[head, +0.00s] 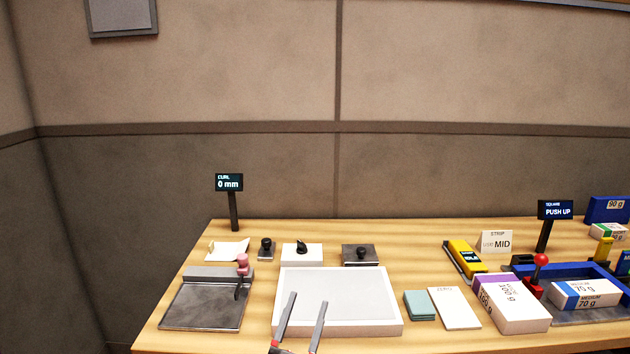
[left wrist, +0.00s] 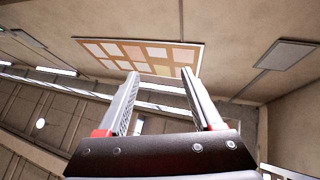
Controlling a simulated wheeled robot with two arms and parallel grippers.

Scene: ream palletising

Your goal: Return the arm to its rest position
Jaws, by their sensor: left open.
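My left gripper (head: 303,318) is at the bottom middle of the head view, in front of a white tray-like plate (head: 390,328) on the table. Its two grey fingers stand apart with nothing between them. My right gripper is not in view.
The wooden table (head: 190,342) holds a dark plate (head: 205,305) with a pink-knobbed lever, a "0 mm" display (head: 229,183), teal pads (head: 420,305), a white "ZERO" block (head: 454,308), a "100 g" ream (head: 512,305), a yellow device (head: 465,257) and a blue tray (head: 575,268) with a "70 g" ream (head: 585,294).

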